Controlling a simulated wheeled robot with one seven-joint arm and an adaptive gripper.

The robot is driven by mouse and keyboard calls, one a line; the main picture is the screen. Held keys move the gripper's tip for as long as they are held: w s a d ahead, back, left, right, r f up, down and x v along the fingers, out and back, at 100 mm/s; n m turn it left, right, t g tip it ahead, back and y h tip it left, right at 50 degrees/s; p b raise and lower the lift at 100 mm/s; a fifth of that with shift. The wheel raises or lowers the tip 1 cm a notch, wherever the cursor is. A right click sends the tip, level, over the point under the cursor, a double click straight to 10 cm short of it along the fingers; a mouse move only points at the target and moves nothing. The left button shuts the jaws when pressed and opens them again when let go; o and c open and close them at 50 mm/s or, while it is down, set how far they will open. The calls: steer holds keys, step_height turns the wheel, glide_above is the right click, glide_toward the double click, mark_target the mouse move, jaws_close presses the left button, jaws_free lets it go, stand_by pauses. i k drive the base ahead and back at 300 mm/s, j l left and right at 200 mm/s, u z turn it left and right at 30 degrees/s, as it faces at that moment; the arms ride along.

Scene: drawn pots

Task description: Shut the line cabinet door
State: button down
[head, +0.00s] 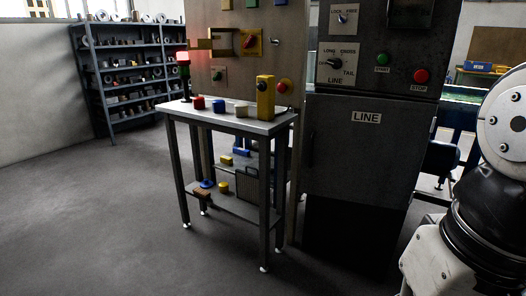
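The line cabinet (398,83) stands right of centre in the head view, a tall dark cabinet with a control panel on its upper part. Its dark grey door (365,165) carries a white LINE label and a dark upright handle near the left edge. The door looks roughly flush with the front; I cannot tell whether a small gap is left. My white and black arm shows at the right edge, to the right of the cabinet. My gripper is out of view.
A narrow metal table (226,121) with coloured blocks and a red-lit lamp stands left of the cabinet, close to its front left. Shelves (124,75) stand at the back left. A blue-framed bench (461,112) is behind right. The left floor is open.

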mark_target(370, 151)
steer(key=i+j, duration=0.25)
steer(key=j, duration=0.15)
steer(key=i+j, duration=0.55)
steer(key=j, duration=0.2)
steer(key=i+j+z, duration=0.1)
steer(key=i, duration=0.25)
